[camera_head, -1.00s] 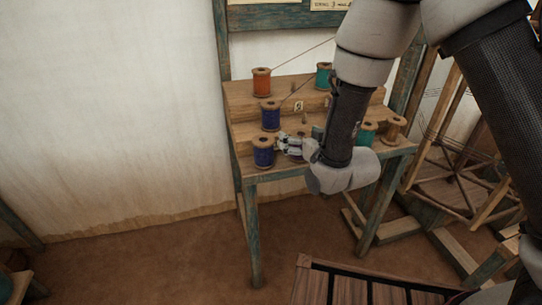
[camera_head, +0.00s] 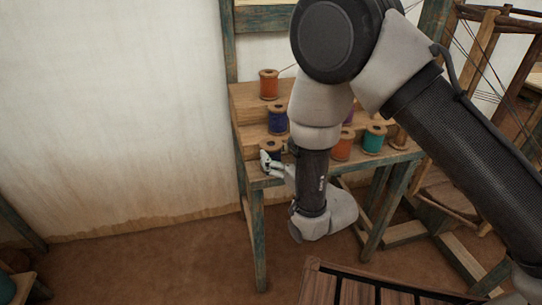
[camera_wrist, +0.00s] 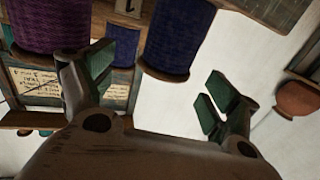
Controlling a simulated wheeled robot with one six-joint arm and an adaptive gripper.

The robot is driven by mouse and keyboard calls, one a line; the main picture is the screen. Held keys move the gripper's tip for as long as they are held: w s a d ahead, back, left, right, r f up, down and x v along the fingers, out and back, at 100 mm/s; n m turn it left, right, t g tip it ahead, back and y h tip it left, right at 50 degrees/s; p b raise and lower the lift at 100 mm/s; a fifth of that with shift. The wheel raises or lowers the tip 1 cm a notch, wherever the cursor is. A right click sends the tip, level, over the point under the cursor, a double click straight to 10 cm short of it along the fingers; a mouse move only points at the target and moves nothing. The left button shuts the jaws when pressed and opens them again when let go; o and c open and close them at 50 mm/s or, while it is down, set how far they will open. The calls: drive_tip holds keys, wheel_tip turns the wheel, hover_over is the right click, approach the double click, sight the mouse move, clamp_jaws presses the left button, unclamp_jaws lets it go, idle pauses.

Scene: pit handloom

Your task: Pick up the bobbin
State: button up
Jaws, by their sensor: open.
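Several bobbins of thread stand on a stepped wooden rack, and the frames do not single one out. In the wrist view my gripper (camera_wrist: 157,76) is open and empty. A blue bobbin (camera_wrist: 180,40) lies ahead, between the lines of the two fingers, and I see no contact. A purple bobbin (camera_wrist: 48,26) is at the left.
A second orange bobbin (camera_head: 343,146) and a teal bobbin (camera_head: 374,138) stand to the right on the rack (camera_head: 250,98). My arm hides part of the rack. A slatted wooden frame (camera_head: 375,290) is on the floor in front. The wall side at left is clear.

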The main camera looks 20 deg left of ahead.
sight(273, 147)
drive_tip(key=x, duration=0.5)
drive_tip(key=shift+s+a, duration=0.25)
drive_tip(key=c, duration=1.2)
